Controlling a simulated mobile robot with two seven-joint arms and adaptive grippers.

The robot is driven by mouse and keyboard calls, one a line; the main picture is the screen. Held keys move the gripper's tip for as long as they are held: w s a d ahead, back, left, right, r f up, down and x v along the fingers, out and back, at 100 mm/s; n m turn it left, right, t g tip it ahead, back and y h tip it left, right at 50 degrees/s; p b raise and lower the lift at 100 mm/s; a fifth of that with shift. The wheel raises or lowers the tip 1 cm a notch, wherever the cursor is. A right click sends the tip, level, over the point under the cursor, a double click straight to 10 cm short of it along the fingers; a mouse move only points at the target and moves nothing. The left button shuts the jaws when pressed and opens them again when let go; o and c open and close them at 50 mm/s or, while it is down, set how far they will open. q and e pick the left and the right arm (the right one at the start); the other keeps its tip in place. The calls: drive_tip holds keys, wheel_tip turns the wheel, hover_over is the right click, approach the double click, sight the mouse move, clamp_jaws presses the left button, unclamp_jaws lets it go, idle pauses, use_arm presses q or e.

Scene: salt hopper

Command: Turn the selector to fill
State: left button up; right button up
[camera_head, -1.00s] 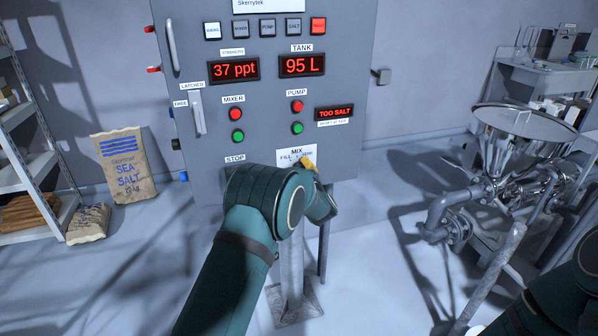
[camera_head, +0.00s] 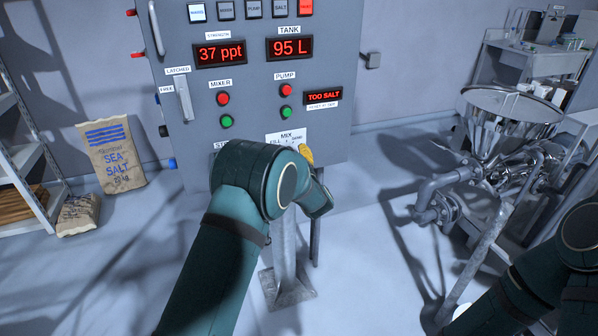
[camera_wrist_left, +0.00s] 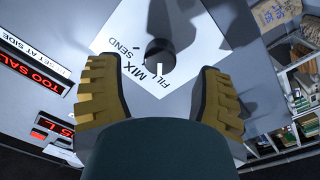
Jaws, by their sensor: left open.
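The selector is a black round knob (camera_wrist_left: 160,53) on a white label plate (camera_wrist_left: 120,40) marked FILL, MIX and SEND. Its white pointer line points down in the left wrist view, apparently toward the word FILL. My left gripper (camera_wrist_left: 157,75) is open, its two yellow-padded fingers on either side of the knob's near side; I cannot tell whether either touches it. In the head view the plate (camera_head: 285,137) shows low on the grey panel, and a yellow finger (camera_head: 306,154) shows beside it. My left arm hides the knob there. My right gripper is out of view; only its arm shows at lower right.
The panel (camera_head: 340,60) reads 37 ppt, 95 L and TOO SALT, with mixer and pump buttons above the plate. A steel hopper (camera_head: 510,105) with pipes stands at right. A sea salt bag (camera_head: 112,155) leans on the wall at left.

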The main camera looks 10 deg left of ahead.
use_arm(q)
drive_tip(key=v, duration=0.8)
drive_tip(key=shift+s, duration=0.15)
